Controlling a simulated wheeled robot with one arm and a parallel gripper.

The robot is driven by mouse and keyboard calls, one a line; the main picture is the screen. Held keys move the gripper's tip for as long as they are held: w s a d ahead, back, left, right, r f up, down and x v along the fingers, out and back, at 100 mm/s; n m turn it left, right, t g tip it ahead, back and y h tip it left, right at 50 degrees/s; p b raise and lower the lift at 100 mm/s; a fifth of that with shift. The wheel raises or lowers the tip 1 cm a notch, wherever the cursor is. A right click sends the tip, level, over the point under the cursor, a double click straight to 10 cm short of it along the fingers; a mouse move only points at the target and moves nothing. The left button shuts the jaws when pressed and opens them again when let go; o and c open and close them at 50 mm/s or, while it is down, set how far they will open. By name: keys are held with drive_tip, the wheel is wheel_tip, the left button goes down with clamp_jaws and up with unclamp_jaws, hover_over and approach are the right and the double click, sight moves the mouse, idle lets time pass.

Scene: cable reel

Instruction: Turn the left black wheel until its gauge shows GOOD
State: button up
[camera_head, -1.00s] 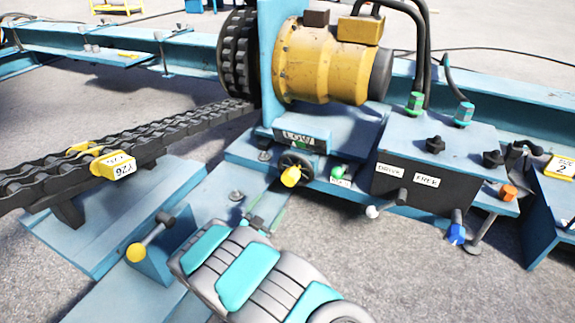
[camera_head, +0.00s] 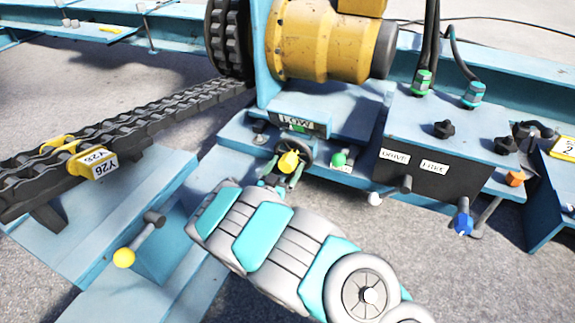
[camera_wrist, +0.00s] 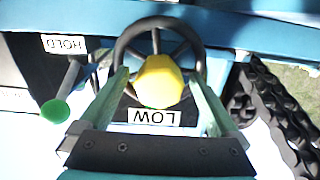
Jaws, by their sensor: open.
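The black wheel (camera_wrist: 160,31) has spokes and a yellow knob (camera_wrist: 160,82) standing in front of it. In the head view the wheel (camera_head: 307,153) sits below the yellow motor, with its knob (camera_head: 288,162) at its left. The gauge plate (camera_head: 298,125) above it reads LOW, with a green patch by the word; the label (camera_wrist: 153,117) also shows LOW in the wrist view. My gripper (camera_wrist: 158,79) is open, its two green fingers on either side of the yellow knob. I cannot tell whether either finger touches the knob or rim.
A green-tipped lever (camera_wrist: 57,110) by a HOLD label (camera_wrist: 64,44) stands beside the wheel. A control box (camera_head: 440,130) with DRIVE and FREE labels is to the right. A heavy chain (camera_head: 120,130) runs at left. A yellow-ball lever (camera_head: 125,257) stands front left.

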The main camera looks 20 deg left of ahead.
drive_tip(key=shift+w, duration=0.55)
drive_tip(key=shift+d, duration=0.1)
clamp_jaws()
idle(0.4)
